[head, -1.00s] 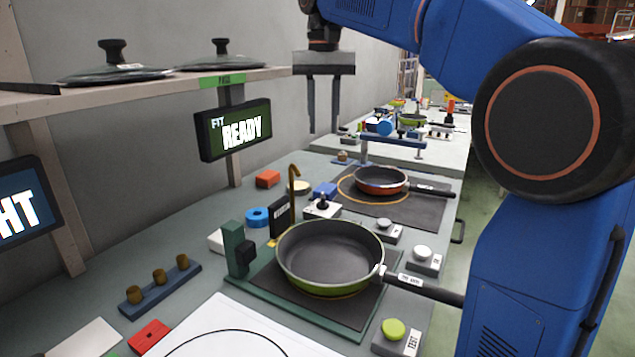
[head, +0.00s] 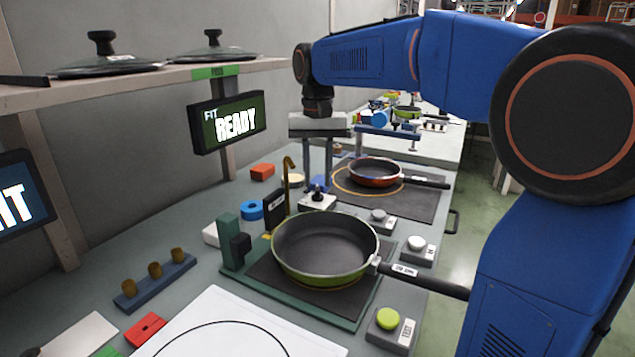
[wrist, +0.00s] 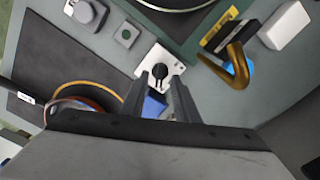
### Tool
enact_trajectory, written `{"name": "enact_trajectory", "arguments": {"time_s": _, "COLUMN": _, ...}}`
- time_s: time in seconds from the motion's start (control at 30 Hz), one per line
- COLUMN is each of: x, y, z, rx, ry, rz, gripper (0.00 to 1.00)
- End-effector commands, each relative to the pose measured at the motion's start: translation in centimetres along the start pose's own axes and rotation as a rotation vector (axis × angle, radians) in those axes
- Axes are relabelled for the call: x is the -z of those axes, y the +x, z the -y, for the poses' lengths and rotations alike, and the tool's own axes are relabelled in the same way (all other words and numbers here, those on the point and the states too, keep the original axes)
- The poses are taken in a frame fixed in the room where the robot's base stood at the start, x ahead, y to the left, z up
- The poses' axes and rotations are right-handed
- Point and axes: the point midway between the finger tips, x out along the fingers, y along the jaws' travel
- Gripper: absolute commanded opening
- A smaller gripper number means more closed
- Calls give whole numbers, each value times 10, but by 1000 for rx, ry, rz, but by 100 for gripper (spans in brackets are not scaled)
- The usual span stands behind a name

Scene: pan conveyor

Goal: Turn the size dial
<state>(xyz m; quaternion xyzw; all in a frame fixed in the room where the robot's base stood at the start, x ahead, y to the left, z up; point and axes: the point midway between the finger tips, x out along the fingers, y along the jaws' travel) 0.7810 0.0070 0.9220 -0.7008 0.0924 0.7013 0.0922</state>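The dial is a black knob on a white plate (head: 312,204), standing behind the green pan (head: 325,247). In the wrist view the knob (wrist: 161,71) lies just beyond the fingertips, roughly centred between them. My gripper (head: 318,186) points down above the dial. Its two fingers are apart with nothing between them; they also show open in the wrist view (wrist: 160,82). I cannot tell whether the fingertips reach down to the knob's height. A blue block (wrist: 154,105) lies below and partly behind the fingers.
A brass hook (head: 289,180) on a black block stands close left of the gripper. The red pan (head: 375,172) sits on a dark mat to the right. Grey button boxes (head: 380,219) stand to the front right.

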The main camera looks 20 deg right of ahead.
Motion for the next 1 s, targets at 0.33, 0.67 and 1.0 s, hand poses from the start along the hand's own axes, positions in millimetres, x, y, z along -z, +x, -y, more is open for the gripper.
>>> {"name": "enact_trajectory", "arguments": {"time_s": 0.33, "x": 0, "y": 21, "z": 0, "rx": 0, "ry": 0, "rz": -1, "gripper": 28}}
{"name": "enact_trajectory", "arguments": {"time_s": 0.67, "x": 0, "y": 21, "z": 0, "rx": 0, "ry": 0, "rz": -1, "gripper": 2}}
{"name": "enact_trajectory", "arguments": {"time_s": 1.0, "x": 0, "y": 21, "z": 0, "rx": 0, "ry": -17, "rz": -1, "gripper": 0}}
